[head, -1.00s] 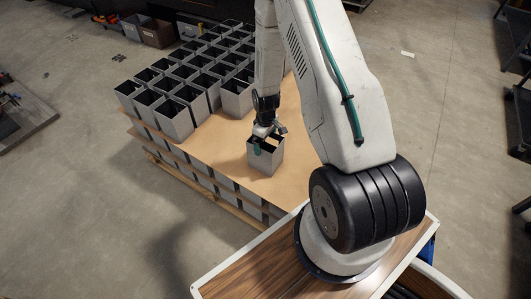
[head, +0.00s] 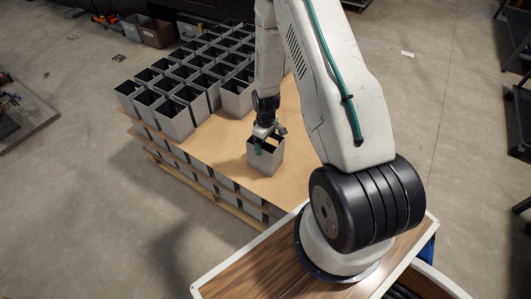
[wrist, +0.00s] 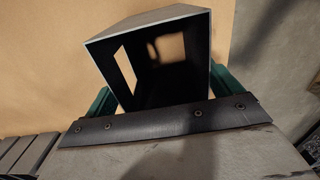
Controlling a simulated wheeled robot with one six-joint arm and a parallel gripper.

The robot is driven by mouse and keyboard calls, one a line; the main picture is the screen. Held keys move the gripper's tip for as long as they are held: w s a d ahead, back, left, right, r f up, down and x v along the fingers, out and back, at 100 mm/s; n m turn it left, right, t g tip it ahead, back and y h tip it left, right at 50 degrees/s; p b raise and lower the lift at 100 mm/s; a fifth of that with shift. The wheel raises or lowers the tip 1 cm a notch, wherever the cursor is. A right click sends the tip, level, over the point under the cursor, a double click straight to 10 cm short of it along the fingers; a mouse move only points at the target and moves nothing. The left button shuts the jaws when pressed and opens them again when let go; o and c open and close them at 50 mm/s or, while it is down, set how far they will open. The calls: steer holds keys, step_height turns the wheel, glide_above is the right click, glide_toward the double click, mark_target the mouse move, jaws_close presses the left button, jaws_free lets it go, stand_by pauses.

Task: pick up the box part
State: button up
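The box part (head: 265,157) is an open-topped grey metal box standing upright near the front right corner of the cardboard-topped stack. In the wrist view the box part (wrist: 150,20) shows its open mouth, dark inside, with a rectangular cut-out in one wall. My gripper (head: 267,143) points down at its top. In the wrist view its green fingers (wrist: 163,95) lie along the left and right sides of the box and appear to press against it. The finger tips are partly hidden behind the box and the dark gripper plate.
Several like boxes (head: 175,121) stand in rows on the brown cardboard sheet (head: 215,150), back and left of the held box. The cardboard around this box is bare. My wood-topped base is close in front. Bins (head: 157,33) stand on the floor behind.

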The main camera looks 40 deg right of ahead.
steer(key=c, duration=1)
steer(key=shift+c, duration=0.6)
steer(key=shift+r, duration=0.1)
